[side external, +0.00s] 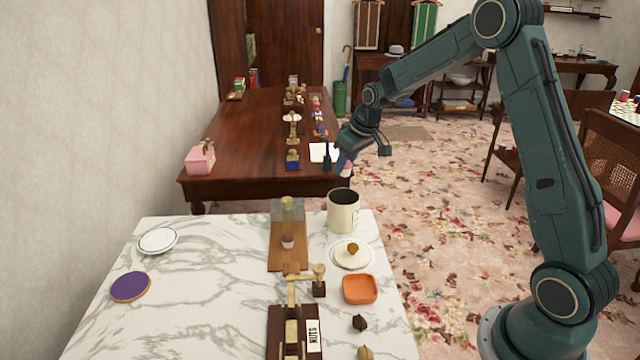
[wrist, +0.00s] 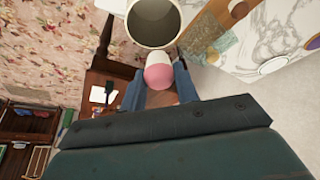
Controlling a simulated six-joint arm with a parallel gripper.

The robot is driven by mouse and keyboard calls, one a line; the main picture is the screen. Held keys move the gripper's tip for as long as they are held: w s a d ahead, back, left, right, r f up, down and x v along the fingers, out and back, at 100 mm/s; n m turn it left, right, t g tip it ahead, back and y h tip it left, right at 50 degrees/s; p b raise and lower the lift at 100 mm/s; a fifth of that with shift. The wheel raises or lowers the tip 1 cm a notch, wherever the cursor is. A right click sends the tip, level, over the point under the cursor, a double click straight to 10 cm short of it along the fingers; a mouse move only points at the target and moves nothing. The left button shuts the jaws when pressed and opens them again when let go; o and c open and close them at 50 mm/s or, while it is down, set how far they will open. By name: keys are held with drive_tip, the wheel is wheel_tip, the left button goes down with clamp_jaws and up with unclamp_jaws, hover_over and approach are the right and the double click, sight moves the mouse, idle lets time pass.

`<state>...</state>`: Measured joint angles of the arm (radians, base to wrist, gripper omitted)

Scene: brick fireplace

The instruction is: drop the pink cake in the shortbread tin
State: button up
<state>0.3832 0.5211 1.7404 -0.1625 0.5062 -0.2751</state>
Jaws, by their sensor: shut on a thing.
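The pink cake (wrist: 158,75), pink with a white part, is held between the fingers of my gripper (wrist: 159,82) in the wrist view. In the side view the cake (side external: 347,170) shows small and partly hidden at the tips of my gripper (side external: 343,164). A cream cylindrical container (side external: 342,212), which looks like the shortbread tin, stands upright on the marble table with its top open. The cake is above the level of its rim in the side view. In the wrist view the tin (wrist: 153,24) shows its dark open mouth beyond the cake. Its lettering is unreadable.
A dark wooden table (side external: 240,140) stands behind.

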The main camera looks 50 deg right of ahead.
sight(347, 176)
drive_tip(key=shift+f, duration=0.2)
drive_tip(key=shift+f, duration=2.8)
drive_tip(key=o, duration=1)
drive_tip(key=shift+o, duration=0.2)
drive_tip(key=shift+r, duration=0.15)
drive_tip(key=shift+r, duration=2.35)
